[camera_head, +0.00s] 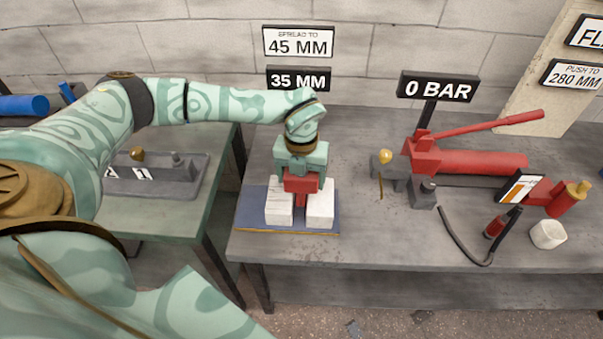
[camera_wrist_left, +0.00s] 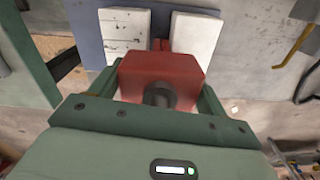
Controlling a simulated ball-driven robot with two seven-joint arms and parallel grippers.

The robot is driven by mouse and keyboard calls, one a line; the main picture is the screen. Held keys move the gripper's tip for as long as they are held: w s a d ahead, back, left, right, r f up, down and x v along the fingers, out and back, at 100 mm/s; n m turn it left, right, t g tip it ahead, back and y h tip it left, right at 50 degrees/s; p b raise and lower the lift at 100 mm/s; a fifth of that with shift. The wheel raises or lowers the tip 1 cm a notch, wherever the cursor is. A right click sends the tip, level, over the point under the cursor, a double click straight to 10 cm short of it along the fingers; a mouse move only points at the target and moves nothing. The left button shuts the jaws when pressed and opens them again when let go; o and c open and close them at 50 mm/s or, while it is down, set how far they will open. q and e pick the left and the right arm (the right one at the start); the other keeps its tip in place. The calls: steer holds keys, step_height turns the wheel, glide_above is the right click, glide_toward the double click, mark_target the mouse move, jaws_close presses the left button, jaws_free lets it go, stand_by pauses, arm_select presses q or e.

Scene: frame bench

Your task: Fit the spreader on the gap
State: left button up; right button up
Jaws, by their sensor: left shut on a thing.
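My left gripper (camera_head: 301,172) points down and is shut on the red spreader (camera_head: 301,184). The spreader's red body (camera_wrist_left: 160,75) fills the middle of the left wrist view, with a dark round fitting on its near face. It sits over the gap between two white blocks, the left block (camera_head: 279,207) and the right block (camera_head: 320,209). The blocks stand on a blue plate (camera_head: 248,213) at the bench's left end. The spreader's lower end is at the gap; how deep it sits I cannot tell. My right gripper is not in view.
Signs on the wall read 45 MM (camera_head: 298,42) and 35 MM (camera_head: 298,78). A red hand pump (camera_head: 480,162) and a 0 BAR sign (camera_head: 437,88) stand to the right. A hose (camera_head: 460,242) and a white cup (camera_head: 547,235) lie at far right. A green table (camera_head: 190,215) is at left.

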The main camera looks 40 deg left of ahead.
mark_target(301, 187)
arm_select(q)
steer(key=shift+f+b, duration=0.6)
steer(key=shift+f, duration=1.15)
steer(key=o, duration=1.8)
steer(key=shift+c, duration=0.2)
step_height(301, 187, up, 16)
steer(key=p, duration=0.4)
steer(key=shift+r+p, duration=0.2)
steer(key=shift+p, duration=0.1)
steer(key=shift+s+f, duration=0.1)
steer(key=shift+f, duration=0.05)
